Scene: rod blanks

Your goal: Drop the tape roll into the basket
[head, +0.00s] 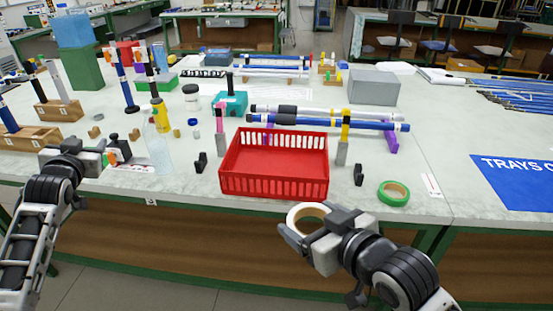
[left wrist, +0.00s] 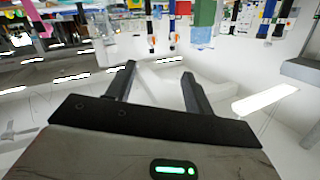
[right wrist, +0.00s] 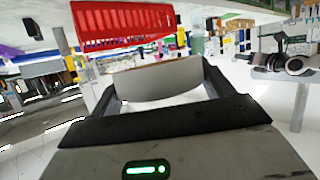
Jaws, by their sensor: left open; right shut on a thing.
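A tape roll (head: 296,214), pale with a tan inside, is held in my right gripper (head: 308,224) in front of the table's front edge. In the right wrist view the tape roll (right wrist: 158,80) sits between the two fingers. The red slatted basket (head: 232,187) stands on the table just beyond it, and its inside looks empty. The basket also shows at the top of the right wrist view (right wrist: 125,25). My left gripper (head: 101,157) is at the table's front left, open and empty; its spread fingers show in the left wrist view (left wrist: 158,76).
A green tape roll (head: 394,193) lies right of the basket. Small black stands (head: 359,174) flank the basket. A clear bottle (head: 160,157) stands near my left gripper. Blue and white rods (head: 372,124) lie behind the basket. A blue mat (head: 515,180) is at the right.

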